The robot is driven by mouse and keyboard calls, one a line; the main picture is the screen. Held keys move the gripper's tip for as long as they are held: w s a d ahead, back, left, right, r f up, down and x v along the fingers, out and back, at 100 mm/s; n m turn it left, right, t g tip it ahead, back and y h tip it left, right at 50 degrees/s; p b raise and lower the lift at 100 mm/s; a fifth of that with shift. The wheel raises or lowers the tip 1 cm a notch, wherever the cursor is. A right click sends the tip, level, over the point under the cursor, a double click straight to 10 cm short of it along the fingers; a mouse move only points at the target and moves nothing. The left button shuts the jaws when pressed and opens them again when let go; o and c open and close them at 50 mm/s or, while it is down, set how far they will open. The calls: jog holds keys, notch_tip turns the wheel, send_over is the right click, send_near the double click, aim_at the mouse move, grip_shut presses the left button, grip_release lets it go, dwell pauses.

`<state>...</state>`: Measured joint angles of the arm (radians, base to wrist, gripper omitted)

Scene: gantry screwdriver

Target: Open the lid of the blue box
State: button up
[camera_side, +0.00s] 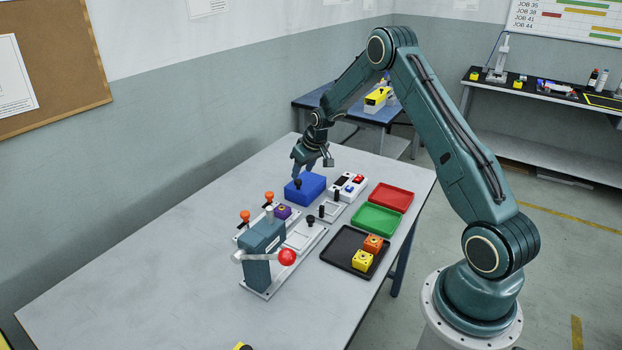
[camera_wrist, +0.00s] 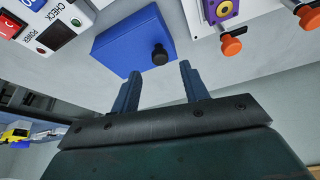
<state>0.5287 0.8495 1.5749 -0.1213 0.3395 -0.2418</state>
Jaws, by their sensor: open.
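The blue box (camera_side: 311,186) sits on the grey table, towards its far end. Its lid looks shut, with a black knob (camera_side: 298,183) on top near one edge. In the wrist view the blue box (camera_wrist: 122,42) is ahead of the fingers, and the black knob (camera_wrist: 160,55) is close to the fingertips. My gripper (camera_side: 300,170) is above and beside the box at its knob side. In the wrist view my gripper (camera_wrist: 159,72) is open, its two fingers apart and nothing between them. The knob appears just beyond the gap between the fingertips; whether they touch the box is unclear.
A control panel (camera_side: 348,186) with buttons stands right of the box. A press fixture (camera_side: 263,255) with a red-ball lever and orange-tipped clamps stands in front. Red (camera_side: 390,198), green (camera_side: 377,221) and black (camera_side: 335,257) trays lie right. The table's left side is clear.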

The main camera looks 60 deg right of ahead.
aim_at(299, 180)
jog(key=shift+x, duration=2.15)
jog(key=shift+d, duration=0.1)
grip_shut()
